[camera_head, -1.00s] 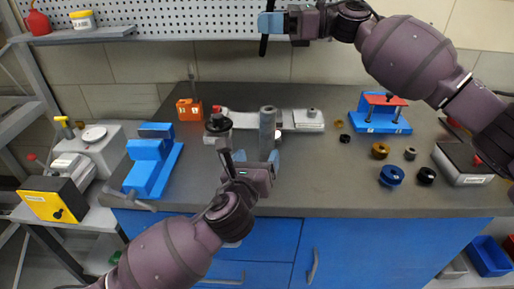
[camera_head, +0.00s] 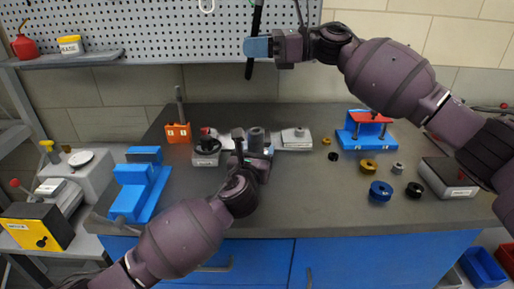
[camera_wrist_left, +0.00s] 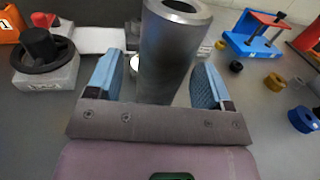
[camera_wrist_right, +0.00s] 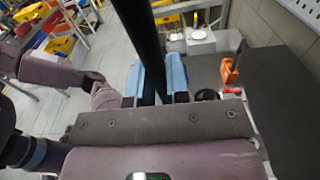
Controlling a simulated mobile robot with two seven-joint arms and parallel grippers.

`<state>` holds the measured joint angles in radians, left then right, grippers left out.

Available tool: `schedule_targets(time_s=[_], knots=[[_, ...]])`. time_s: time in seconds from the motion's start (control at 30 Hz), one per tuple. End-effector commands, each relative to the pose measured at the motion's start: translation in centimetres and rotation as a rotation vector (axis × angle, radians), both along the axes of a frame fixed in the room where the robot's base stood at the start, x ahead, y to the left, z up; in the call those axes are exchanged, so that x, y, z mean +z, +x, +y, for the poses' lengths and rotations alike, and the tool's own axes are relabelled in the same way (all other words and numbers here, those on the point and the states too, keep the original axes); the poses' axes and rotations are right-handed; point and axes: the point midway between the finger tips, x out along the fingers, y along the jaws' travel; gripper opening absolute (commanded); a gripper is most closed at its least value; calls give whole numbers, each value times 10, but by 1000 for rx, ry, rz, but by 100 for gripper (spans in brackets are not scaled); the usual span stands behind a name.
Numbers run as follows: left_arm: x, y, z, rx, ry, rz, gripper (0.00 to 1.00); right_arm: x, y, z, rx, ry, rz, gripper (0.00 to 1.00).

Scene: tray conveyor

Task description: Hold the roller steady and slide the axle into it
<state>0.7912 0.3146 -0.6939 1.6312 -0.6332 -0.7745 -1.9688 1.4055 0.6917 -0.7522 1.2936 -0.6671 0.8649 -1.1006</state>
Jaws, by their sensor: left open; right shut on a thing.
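The grey metal roller (camera_head: 256,140) stands upright on the bench, with a hole in its top face. In the left wrist view the roller (camera_wrist_left: 172,50) rises between the two blue fingers of my left gripper (camera_wrist_left: 155,85), which is open with gaps beside the roller. In the head view my left gripper (camera_head: 254,153) is low at the roller. The axle, a long black rod (camera_head: 254,18), hangs nearly upright in my right gripper (camera_head: 257,47), high above the roller. The right wrist view shows the axle (camera_wrist_right: 138,30) clamped between the blue fingers (camera_wrist_right: 154,85).
A block with a black handwheel (camera_head: 207,147) stands left of the roller and a pale block (camera_head: 297,137) right of it. A blue stand (camera_head: 140,185), orange block (camera_head: 178,132), blue-red press (camera_head: 366,128), several small rings and a grey box (camera_head: 447,178) surround open bench.

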Motion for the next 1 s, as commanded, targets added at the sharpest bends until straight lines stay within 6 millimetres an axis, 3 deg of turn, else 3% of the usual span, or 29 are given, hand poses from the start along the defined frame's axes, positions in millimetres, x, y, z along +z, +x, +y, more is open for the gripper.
schedule_targets(time_s=[0.23, 0.6, 1.0], knots=[[1, 19, -5, -1, 0, -1, 74, 1, 0, 0, 0, 1, -1, 0], [0, 22, -5, -1, 0, 0, 72, 1, 0, 0, 0, 1, -1, 0], [0, 22, -5, -1, 0, 0, 11, 1, 0, 0, 0, 1, -1, 0]])
